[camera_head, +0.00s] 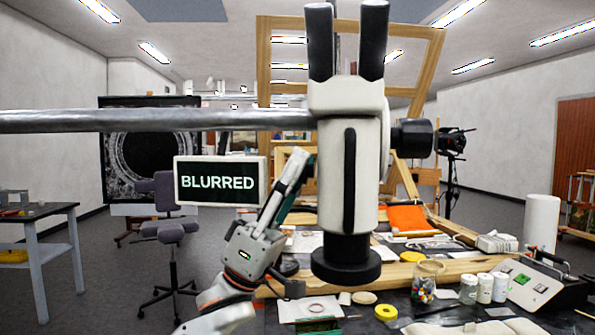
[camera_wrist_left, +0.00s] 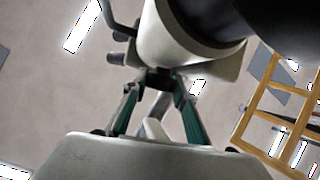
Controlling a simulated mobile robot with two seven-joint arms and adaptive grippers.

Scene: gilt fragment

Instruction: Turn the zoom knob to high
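The microscope (camera_head: 348,180) is a white upright body with two black eyepieces on top and a black ring at its lower end, hanging from a grey boom. A black round part (camera_head: 412,137) sticks out on its right side; I cannot tell if it is the zoom knob. My left gripper (camera_head: 302,162) is beside the lower left of the body, pointing up at it. In the left wrist view, my left gripper's green fingers (camera_wrist_left: 157,88) are apart, below the white body (camera_wrist_left: 190,35). A dark part shows near their tips; contact is unclear. My right gripper is out of view.
A screen (camera_head: 218,182) reading "BLURRED" stands left of the microscope. The bench below holds a yellow tape roll (camera_head: 386,312), a jar (camera_head: 424,280), several white containers and a paper roll (camera_head: 541,222). The grey boom (camera_head: 150,119) crosses above my left arm.

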